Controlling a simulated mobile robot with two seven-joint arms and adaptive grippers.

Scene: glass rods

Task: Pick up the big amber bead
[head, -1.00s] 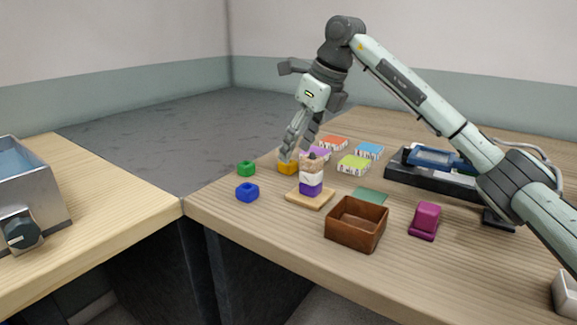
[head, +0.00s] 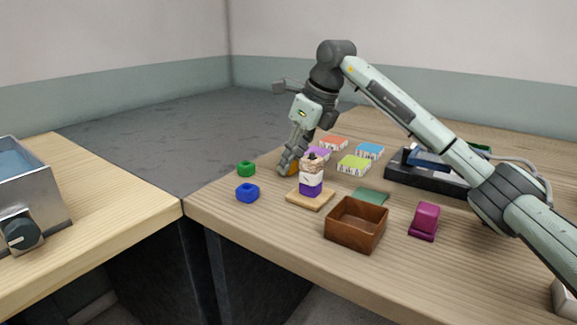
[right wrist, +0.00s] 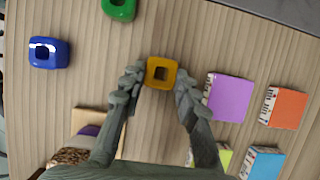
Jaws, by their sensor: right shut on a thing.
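The big amber bead (head: 294,171) is a squarish yellow-orange block with a hole, standing on the wooden table. My right gripper (head: 287,169) has come down from above and is shut on it, one finger on each side; the fingers hide most of the bead in the head view. In the right wrist view the bead (right wrist: 161,73) sits between the fingertips of my right gripper (right wrist: 160,82), its square hole facing the camera. I see no gap under it that would show it lifted. My left gripper is out of view.
A green bead (head: 246,168) and a blue bead (head: 247,192) lie to the left. A stacked post on a wooden base (head: 310,199) stands close in front. Several coloured boxes, such as a purple one (right wrist: 231,97), lie right. A brown open box (head: 356,225) is nearer.

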